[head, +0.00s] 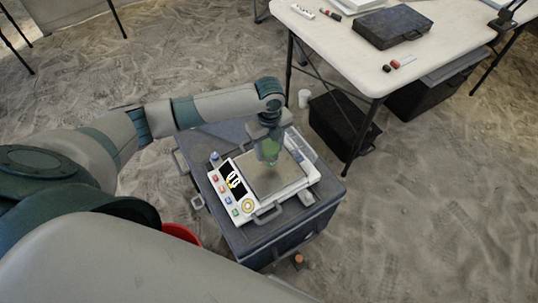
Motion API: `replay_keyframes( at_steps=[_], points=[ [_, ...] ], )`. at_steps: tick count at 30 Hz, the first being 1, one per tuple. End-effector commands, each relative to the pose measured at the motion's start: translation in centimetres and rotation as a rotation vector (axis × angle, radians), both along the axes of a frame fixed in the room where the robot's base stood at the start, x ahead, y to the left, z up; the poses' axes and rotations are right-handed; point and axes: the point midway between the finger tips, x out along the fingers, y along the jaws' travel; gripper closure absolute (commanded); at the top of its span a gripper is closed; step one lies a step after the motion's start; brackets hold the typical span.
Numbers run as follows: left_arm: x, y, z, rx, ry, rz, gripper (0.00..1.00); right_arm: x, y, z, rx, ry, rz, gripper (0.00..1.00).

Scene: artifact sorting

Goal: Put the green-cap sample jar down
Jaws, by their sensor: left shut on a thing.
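The green-cap sample jar (269,150) is held in my left gripper (270,141), which points down above the scale. The jar's green part shows between the fingers, and the gripper hides some of it. The scale (277,207) is white with a grey square plate (262,182), coloured buttons and a dark display on its left side. I cannot tell whether the jar touches the plate. My right gripper is not in view.
The scale stands on a dark grey case (251,238) with handles on the sandy floor. A white table (345,58) at the upper right holds a dark case (392,27) and markers. A black box (343,126) and a white cup (304,98) are below it. A red container (182,233) is partly hidden by my body.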

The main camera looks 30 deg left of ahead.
Motion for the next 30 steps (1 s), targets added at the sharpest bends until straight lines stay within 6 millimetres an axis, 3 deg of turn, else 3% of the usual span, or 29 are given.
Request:
replay_keyframes(
  at_steps=[5, 14, 26, 27, 29, 30],
  points=[
    [-0.1, 0.0, -0.7, 0.000, 0.002, 0.000, 0.77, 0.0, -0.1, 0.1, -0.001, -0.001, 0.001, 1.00],
    [-0.1, 0.0, -3.8, 0.001, 0.002, 0.000, 0.77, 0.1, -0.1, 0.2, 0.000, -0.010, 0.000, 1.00],
    [-0.1, 0.0, -4.2, 0.001, 0.000, 0.000, 0.77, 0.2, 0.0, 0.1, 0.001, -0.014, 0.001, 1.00],
    [-0.1, 0.0, -4.3, 0.001, 0.000, 0.000, 0.50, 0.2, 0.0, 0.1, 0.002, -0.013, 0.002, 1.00],
    [-0.1, 0.0, -4.2, 0.001, 0.000, 0.000, 0.36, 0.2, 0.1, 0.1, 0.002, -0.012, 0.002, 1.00],
    [-0.1, 0.0, -4.2, 0.001, 0.000, 0.000, 0.34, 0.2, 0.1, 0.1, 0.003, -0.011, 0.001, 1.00]
  ],
)
